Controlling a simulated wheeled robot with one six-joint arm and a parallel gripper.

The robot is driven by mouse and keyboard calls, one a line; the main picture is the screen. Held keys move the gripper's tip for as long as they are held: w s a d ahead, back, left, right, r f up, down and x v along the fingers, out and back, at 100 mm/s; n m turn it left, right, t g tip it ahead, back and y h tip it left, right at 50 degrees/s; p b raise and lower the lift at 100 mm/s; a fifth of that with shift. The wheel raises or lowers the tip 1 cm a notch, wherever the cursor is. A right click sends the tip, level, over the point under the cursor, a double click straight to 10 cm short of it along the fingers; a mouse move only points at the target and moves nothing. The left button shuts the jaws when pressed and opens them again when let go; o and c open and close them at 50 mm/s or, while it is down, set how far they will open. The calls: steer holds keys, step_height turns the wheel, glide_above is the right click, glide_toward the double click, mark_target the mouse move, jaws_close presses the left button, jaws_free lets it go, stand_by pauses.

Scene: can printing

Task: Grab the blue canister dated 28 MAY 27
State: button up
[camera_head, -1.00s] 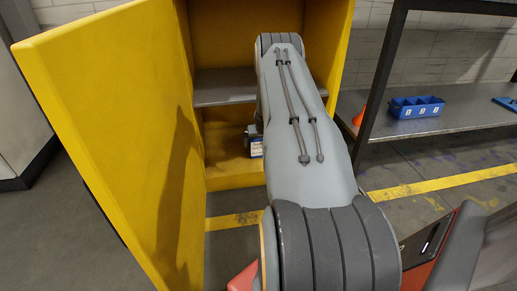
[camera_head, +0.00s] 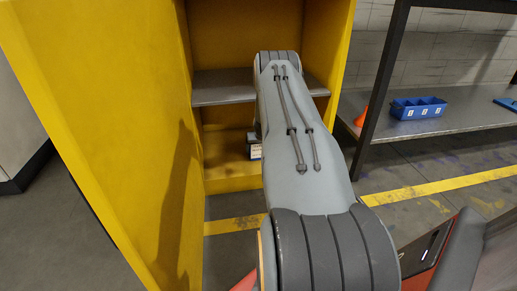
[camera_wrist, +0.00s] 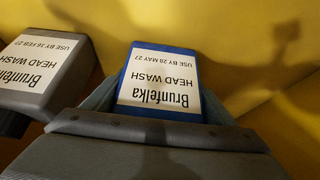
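The blue canister (camera_wrist: 160,80) has a white label reading "Brunfelka HEAD WASH USE BY 28 MAY 27", upside down in the wrist view. My gripper (camera_wrist: 160,95) has one finger on each side of it, close against its edges. I cannot tell whether the fingers press on it. The near part of the canister is hidden behind my gripper. In the head view my arm hides my gripper.
A grey canister (camera_wrist: 40,75), labelled 16 FEB 27, stands close at left. The yellow cabinet (camera_head: 225,180) has a grey shelf (camera_head: 222,88) and an open door (camera_head: 100,110) at left. A side table (camera_head: 465,117) holds a blue bin (camera_head: 418,112).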

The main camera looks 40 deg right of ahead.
steer(key=c, duration=0.9)
steer(key=shift+c, duration=0.2)
steer(key=shift+r, duration=0.1)
